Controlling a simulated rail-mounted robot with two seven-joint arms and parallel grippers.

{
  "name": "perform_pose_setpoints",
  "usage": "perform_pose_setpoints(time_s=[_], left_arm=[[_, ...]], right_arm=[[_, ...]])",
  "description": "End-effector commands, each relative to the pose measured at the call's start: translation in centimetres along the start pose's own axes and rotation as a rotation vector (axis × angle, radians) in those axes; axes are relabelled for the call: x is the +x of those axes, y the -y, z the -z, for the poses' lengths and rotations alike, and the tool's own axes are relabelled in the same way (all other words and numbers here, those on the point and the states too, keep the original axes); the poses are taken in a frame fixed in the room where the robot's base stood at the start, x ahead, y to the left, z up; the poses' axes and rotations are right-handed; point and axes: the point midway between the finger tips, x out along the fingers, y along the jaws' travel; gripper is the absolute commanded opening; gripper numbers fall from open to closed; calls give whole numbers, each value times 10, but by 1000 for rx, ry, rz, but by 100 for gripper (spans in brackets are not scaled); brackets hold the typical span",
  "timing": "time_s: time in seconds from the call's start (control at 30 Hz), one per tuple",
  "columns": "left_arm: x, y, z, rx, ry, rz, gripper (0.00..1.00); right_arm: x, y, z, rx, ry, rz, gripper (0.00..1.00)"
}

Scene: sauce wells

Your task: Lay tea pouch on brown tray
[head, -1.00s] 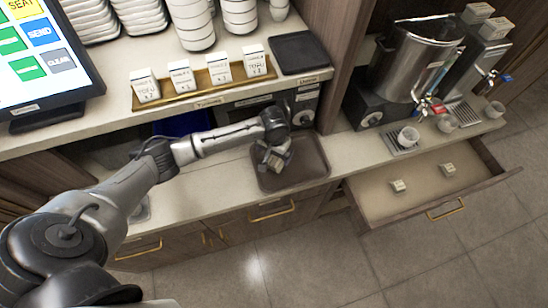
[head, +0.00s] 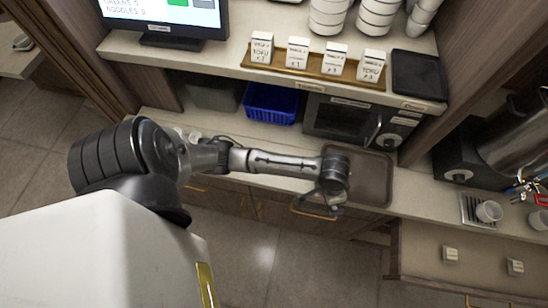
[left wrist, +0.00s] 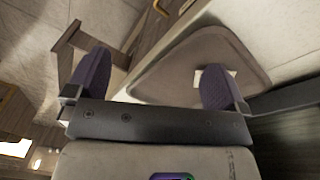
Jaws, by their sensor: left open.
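The brown tray (head: 371,180) lies on the lower counter; it also shows in the left wrist view (left wrist: 170,75). A small pale piece, apparently the tea pouch (left wrist: 232,74), lies on the tray, partly behind one finger in the left wrist view. I cannot make it out in the head view, where my arm covers part of the tray. My left gripper (head: 330,207) is at the tray's front left edge. Its purple fingers (left wrist: 155,62) are spread wide in the left wrist view, with nothing held between them. My right gripper is not in view.
An open drawer (head: 430,270) at the right holds two small pouches (head: 450,254) (head: 515,267). A white cup (head: 489,211) stands under the dispenser. A blue bin (head: 270,104) and a dark appliance (head: 340,119) sit under the upper shelf, which carries labelled boxes (head: 298,52).

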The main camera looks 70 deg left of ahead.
Motion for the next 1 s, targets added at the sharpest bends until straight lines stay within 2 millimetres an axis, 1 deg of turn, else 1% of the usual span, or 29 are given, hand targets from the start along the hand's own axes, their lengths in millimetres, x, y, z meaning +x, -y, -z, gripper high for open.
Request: perform_pose_setpoints(time_s=[0.03,0.1,0.2,0.3,0.4,0.5,0.6,0.7,1.0], left_arm=[[4,-17,-24,31,-22,-28,99],[2,-30,-50,66,-63,-40,99],[-5,-39,-84,92,-114,-35,99],[-15,-39,-115,99,-151,-8,99],[-27,-35,-140,98,-172,31,99],[-36,-28,-158,95,-181,69,99],[-43,-24,-171,93,-183,98,99],[-47,-21,-177,92,-184,115,99],[-48,-20,-179,93,-184,120,99]], right_arm=[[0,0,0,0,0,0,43],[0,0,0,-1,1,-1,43],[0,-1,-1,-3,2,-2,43],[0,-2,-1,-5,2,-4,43],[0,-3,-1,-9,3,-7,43],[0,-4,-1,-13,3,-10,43],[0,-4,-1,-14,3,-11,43],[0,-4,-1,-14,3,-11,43],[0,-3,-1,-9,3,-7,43]])
